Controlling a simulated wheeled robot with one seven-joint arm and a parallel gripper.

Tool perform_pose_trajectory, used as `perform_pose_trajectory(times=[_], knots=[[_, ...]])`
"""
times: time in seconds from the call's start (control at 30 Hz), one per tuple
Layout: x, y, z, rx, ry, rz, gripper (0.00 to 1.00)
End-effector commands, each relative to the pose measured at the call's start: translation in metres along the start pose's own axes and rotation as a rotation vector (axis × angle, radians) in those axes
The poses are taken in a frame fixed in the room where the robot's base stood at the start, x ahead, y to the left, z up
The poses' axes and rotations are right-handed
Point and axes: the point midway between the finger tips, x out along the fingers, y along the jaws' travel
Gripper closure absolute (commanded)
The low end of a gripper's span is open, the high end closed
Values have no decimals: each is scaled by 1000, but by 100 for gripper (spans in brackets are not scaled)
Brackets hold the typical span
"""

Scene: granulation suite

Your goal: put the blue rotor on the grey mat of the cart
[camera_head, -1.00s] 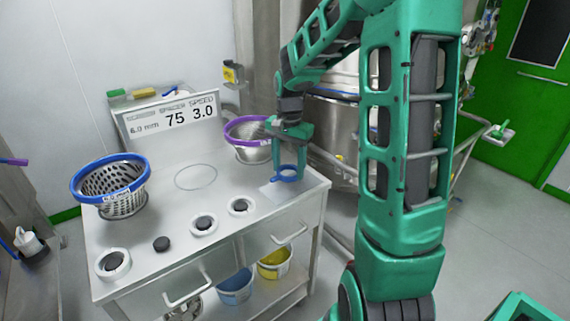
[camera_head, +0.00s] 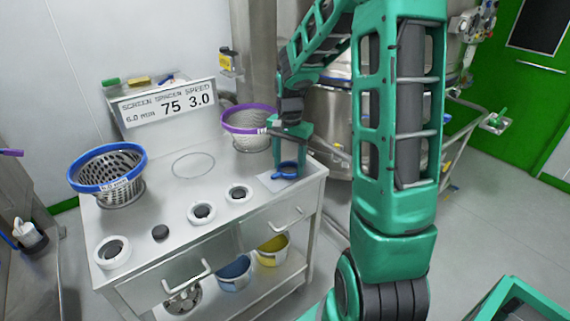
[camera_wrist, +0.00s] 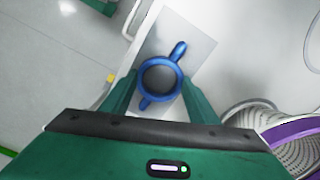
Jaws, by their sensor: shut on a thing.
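The blue rotor (camera_head: 286,171), a ring with two short arms, is held between the fingers of my gripper (camera_head: 290,160). The grey mat (camera_head: 270,183) lies at the right front corner of the steel cart top (camera_head: 163,232). The rotor is over the mat, very low; I cannot tell whether it touches. In the wrist view, the rotor (camera_wrist: 161,78) sits between both fingertips (camera_wrist: 160,84), with its arms pointing up-right and down-left. The mat (camera_wrist: 200,46) shows around it there.
A purple-rimmed basket (camera_head: 246,119) stands close behind my gripper. A blue-rimmed basket (camera_head: 107,167) stands at the cart's left. White rings (camera_head: 202,213) and a dark knob (camera_head: 160,232) line the front. A sign (camera_head: 167,105) stands at the back. The cart's middle is clear.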

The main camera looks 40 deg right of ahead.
Motion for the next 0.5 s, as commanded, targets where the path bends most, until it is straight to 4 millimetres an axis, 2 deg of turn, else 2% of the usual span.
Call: perform_pose_trajectory(times=[0.37,0.4,0.47,0.5], knots=[[0,0,2,-1,0,0,77],[0,0,2,-1,0,0,38],[0,0,2,-1,0,0,24],[0,0,2,-1,0,0,24]])
